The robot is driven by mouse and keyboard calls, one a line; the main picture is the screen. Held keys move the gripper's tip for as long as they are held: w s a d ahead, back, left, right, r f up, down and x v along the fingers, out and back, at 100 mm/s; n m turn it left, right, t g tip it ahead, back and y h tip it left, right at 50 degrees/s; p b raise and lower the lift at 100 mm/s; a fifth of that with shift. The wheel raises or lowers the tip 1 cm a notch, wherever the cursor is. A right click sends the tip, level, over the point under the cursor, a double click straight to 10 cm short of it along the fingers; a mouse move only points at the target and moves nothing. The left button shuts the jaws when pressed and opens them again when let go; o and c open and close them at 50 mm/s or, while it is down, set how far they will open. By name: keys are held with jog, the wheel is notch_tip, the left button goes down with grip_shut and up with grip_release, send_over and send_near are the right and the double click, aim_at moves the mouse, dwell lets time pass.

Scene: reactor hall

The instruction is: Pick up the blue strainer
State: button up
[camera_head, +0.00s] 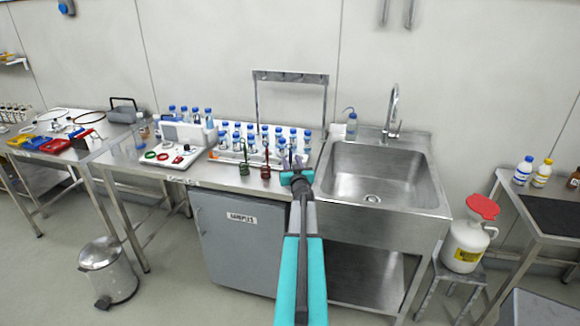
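I cannot make out a blue strainer for certain. A small blue item (37,143) lies between yellow and red ones on the left table, but its shape is too small to tell. My gripper (292,160) is at the end of my teal arm, over the front of the middle counter, left of the sink. It is beside a dark red vessel (265,172) and in front of blue-capped bottles (280,138). Its fingers are too small to show whether they are open, and I see nothing clearly held.
The steel sink (375,175) with a tall faucet (392,105) is right of my gripper. A white device (180,140) stands on the counter's left. Grey floor is clear at lower left.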

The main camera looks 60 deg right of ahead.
jog(key=shift+p+x, duration=0.3)
jog(key=shift+x, duration=1.1)
grip_shut()
